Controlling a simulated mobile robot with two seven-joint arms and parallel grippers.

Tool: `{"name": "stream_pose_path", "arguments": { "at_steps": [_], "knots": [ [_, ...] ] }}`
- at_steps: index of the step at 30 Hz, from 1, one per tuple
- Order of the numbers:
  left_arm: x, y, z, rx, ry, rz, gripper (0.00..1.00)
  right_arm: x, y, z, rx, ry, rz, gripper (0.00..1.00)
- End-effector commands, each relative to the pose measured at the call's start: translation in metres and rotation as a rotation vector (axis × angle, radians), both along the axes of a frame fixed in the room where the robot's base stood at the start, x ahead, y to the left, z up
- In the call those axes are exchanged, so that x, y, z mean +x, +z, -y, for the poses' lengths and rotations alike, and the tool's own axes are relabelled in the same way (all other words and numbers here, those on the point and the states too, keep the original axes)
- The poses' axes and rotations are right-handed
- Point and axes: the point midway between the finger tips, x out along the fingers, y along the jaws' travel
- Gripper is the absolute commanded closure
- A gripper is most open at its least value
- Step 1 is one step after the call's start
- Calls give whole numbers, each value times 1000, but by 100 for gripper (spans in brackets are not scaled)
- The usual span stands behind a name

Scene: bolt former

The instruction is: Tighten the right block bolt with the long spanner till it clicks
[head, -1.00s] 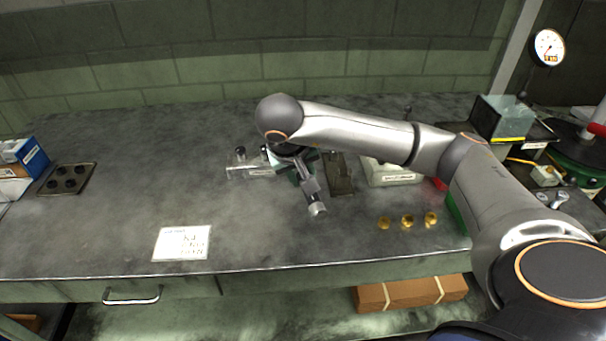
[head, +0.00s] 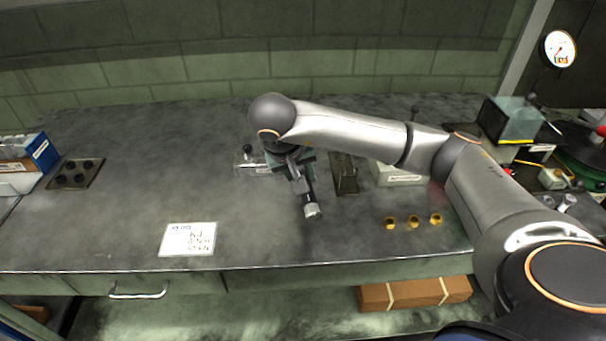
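My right arm reaches in from the right, and its wrist hangs over the middle of the bench. My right gripper (head: 298,172) points down there, largely hidden under the wrist, so its fingers cannot be made out. A dark bar with a silver cylindrical end (head: 313,211) sticks out from under it toward the front edge; I cannot tell whether this is the long spanner. A green block (head: 308,156) shows partly behind the gripper. A pale clear fixture with a black knob (head: 247,166) is just left of it. No bolt head is visible. My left gripper is out of view.
A dark plate (head: 345,174) and a pale labelled box (head: 394,174) stand right of the gripper. Several brass pieces (head: 413,222) lie nearer the front. A white card (head: 188,239) lies front left. A dial gauge (head: 560,49) is at the far right. The left bench is mostly clear.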

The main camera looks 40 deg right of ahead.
Motion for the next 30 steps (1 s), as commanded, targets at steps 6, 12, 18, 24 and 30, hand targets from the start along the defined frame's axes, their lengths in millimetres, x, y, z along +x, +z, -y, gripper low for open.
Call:
{"name": "stream_pose_path", "arguments": {
  "at_steps": [6,12,18,24,30],
  "knots": [
    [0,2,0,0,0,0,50,5,3,-6,5,-31,12,100],
    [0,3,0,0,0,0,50,8,3,-11,5,-69,13,100],
    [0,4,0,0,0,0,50,9,3,-12,4,-86,14,100],
    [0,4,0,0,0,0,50,10,3,-12,5,-86,15,100],
    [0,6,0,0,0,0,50,11,4,-14,6,-100,15,100]
  ]
}}
